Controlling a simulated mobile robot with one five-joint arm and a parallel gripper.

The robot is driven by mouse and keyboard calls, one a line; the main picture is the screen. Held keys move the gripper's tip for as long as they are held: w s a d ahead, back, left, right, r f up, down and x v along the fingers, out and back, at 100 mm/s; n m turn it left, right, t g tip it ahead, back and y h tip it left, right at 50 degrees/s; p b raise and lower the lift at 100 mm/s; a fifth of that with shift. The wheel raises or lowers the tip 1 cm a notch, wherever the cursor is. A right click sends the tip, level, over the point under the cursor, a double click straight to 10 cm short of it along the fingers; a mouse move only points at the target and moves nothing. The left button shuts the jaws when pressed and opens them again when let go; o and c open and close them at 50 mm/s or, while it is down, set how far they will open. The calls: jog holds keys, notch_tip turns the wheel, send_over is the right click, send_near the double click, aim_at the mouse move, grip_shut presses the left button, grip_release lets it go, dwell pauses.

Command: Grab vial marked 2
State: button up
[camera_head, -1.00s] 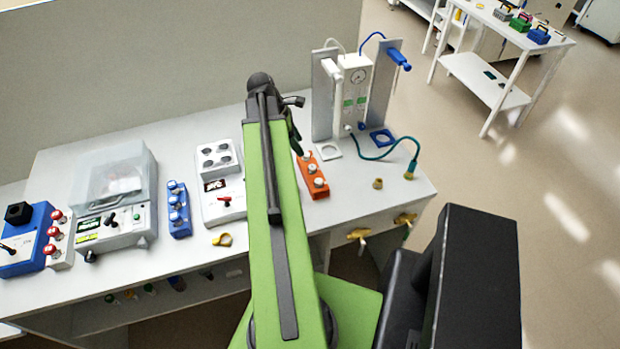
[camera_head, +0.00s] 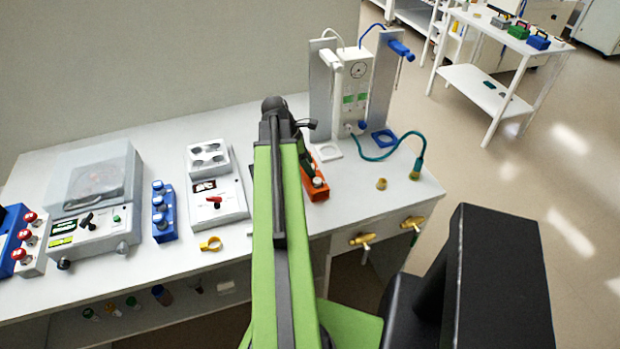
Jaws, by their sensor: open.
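Capped vials stand in three small racks on the bench, and I cannot read a number on any of them. The blue rack (camera_head: 164,228) holds blue-capped vials. The white rack (camera_head: 32,262) at the left holds red-capped vials. My gripper (camera_head: 304,153) is at the far end of my green arm, beside or above the far end of the orange rack. It is open, and its fingertips are mostly hidden.
A machine with a clear lid (camera_head: 95,185) and a white device with a red lever (camera_head: 214,190) stand left of my arm. A yellow ring (camera_head: 210,244) lies near the front edge. Behind right is a filling stand (camera_head: 353,90) with a teal hose (camera_head: 400,157).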

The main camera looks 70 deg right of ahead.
jog(key=shift+r, duration=0.1)
grip_shut()
dwell(0.3)
